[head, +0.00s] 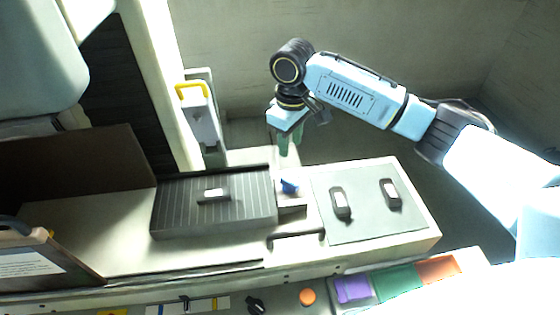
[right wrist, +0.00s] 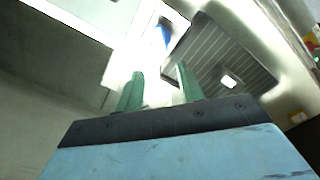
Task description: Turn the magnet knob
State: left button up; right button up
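The magnet knob is a small blue piece (head: 289,186) at the right side of the grey striped magnet plate (head: 175,205). It also shows as a blue patch at the top of the right wrist view (right wrist: 165,36), beside the striped plate (right wrist: 205,50). My right gripper (head: 285,145) points down with green fingers, behind and above the knob in the head view. In the right wrist view its fingers (right wrist: 160,85) are spread with nothing between them, and the knob lies beyond the tips, apart from them. My left gripper is not in view.
A dark block with a pale top (head: 213,195) sits on the plate. Two similar blocks (head: 340,204) (head: 390,193) stand on a grey mat (head: 365,228) to the right. A white unit with a yellow handle (head: 192,90) stands behind. Purple, green and orange bins (head: 352,289) are in front.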

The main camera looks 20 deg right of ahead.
aim_at(290, 180)
jog(key=f, duration=0.3)
jog(key=s+f, duration=0.1)
jog(key=f, duration=0.1)
jog(key=shift+f, duration=0.3)
notch_tip(290, 180, down, 7)
jog(key=shift+w+r, duration=0.1)
jog(key=shift+w, duration=0.05)
jog(key=shift+f, duration=0.3)
jog(key=shift+c, duration=0.2)
grip_shut()
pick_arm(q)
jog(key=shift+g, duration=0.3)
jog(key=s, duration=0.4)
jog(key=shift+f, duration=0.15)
